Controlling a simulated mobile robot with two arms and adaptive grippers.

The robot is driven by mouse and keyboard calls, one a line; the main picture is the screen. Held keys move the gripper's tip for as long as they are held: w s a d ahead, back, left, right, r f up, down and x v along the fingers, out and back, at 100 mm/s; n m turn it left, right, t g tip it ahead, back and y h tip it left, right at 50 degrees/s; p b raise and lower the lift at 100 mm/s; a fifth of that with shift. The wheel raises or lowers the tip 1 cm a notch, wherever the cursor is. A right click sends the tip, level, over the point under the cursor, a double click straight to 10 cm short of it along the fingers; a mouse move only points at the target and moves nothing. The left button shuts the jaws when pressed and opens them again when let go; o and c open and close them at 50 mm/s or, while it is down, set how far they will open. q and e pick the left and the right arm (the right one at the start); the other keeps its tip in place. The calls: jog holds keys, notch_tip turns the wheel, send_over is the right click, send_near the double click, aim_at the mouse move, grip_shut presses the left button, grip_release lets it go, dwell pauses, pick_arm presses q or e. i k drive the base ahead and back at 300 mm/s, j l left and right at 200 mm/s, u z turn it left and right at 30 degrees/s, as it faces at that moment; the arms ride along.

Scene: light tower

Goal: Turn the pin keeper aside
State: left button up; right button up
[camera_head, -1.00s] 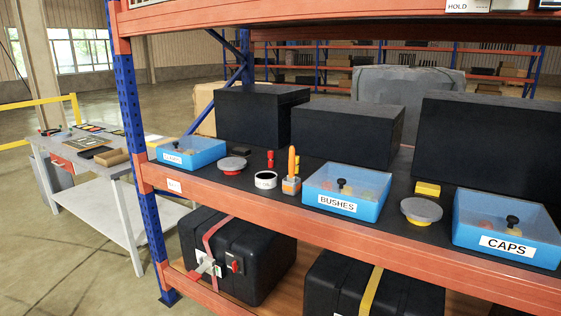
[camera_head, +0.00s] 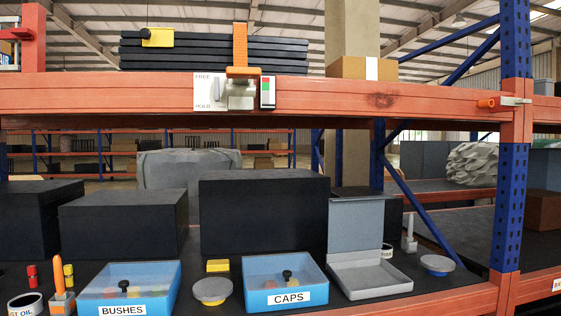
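No part labelled as the pin keeper shows. An orange pin-like piece (camera_head: 486,102) sticks out beside a small pale metal bar (camera_head: 515,100) at the right upright, at the beam's end. A white plate (camera_head: 207,93) marked FREE and HOLD is on the upper orange beam, with a metal latch piece (camera_head: 238,92) beside it. An orange strap or handle (camera_head: 240,48) rises above the latch. A small red and green indicator (camera_head: 267,93) is at its right. I cannot tell which part is the keeper. Neither of my grippers is in view.
The lower shelf holds blue bins for bushes (camera_head: 128,288) and caps (camera_head: 285,285), an open grey box (camera_head: 365,270), a grey disc (camera_head: 212,290) and black cases (camera_head: 262,215). Dark stacked panels (camera_head: 205,52) lie on the upper beam's level. A blue post (camera_head: 508,200) stands right.

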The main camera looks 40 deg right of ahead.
aim_at(504, 101)
jog(key=z, duration=2.6)
